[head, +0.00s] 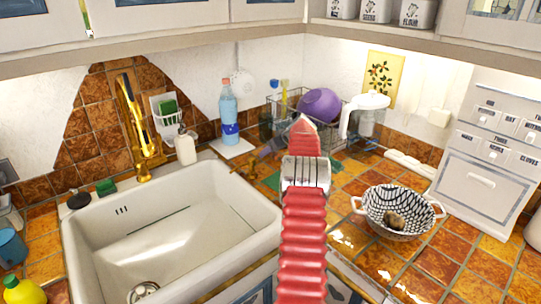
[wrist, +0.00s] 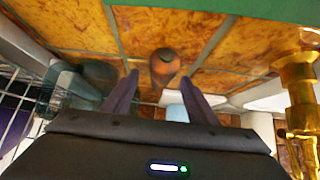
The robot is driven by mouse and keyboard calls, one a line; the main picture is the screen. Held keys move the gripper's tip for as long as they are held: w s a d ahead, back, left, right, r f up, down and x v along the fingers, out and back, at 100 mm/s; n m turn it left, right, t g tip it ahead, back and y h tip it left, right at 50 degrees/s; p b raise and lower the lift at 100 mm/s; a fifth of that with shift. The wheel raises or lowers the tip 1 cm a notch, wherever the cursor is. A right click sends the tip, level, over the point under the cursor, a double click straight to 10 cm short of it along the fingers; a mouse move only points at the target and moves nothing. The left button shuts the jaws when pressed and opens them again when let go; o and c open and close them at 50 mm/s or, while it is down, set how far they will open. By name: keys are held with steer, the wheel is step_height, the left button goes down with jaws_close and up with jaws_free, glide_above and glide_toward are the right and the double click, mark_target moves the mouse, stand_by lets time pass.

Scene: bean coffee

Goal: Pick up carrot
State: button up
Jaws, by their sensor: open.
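In the wrist view, an orange-brown rounded thing (wrist: 164,65), likely the carrot seen nearly end-on, is against the tiled surface. It appears between and just beyond the tips of my gripper (wrist: 159,77). The two dark purple-grey fingers are spread apart with nothing clamped between them; I cannot tell whether they touch the thing. In the head view, my red arm reaches over the counter right of the sink. One grey-purple finger (head: 268,150) shows left of it. I cannot make out the carrot there; the arm may hide it.
A white sink (head: 170,222) lies left of the arm, with a gold faucet (head: 137,118). A bottle (head: 229,112) and a dish rack with a purple bowl (head: 320,105) stand behind. A patterned colander (head: 398,213) sits right. Tiles between arm and colander are mostly clear.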

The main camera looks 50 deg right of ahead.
steer(key=shift+c, duration=0.5)
steer(key=c, duration=1.2)
